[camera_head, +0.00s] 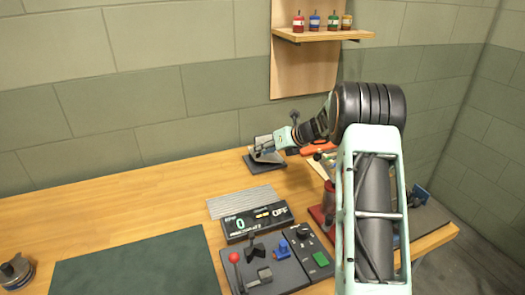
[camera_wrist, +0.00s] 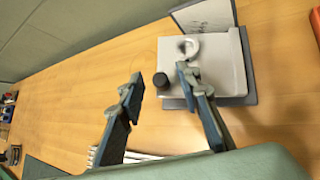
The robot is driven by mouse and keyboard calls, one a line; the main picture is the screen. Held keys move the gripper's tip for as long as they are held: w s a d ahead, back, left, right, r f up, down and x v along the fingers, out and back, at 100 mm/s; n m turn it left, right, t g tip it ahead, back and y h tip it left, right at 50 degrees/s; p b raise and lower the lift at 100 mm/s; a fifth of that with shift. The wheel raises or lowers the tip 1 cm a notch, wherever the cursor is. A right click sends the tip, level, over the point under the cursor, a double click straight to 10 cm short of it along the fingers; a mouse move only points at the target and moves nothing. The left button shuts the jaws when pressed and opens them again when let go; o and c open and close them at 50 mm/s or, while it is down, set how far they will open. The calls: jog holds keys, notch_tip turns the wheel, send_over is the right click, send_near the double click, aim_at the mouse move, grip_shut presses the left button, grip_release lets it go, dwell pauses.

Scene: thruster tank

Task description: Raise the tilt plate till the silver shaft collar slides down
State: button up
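The tilt plate (camera_wrist: 227,72) is a light grey plate on a dark base, at the top right of the wrist view. In the head view the tilt plate (camera_head: 264,157) is at the back of the table, partly hidden by my gripper. A silver ring, the shaft collar (camera_wrist: 190,46), lies on the plate near its left edge. A black knob (camera_wrist: 161,79) stands at the plate's near left corner. My gripper (camera_wrist: 160,75) is open, its fingers apart on either side of the knob in the picture. Whether they touch anything I cannot tell. My gripper (camera_head: 280,141) also shows at the plate in the head view.
A card with writing (camera_wrist: 205,16) stands behind the plate. A display reading 0 and OFF (camera_head: 258,222) and a control panel with a red-knobbed lever (camera_head: 236,257) are in front. A dark green mat (camera_head: 135,268) lies at front left. The table's left middle is clear.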

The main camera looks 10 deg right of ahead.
jog(key=v, duration=1.2)
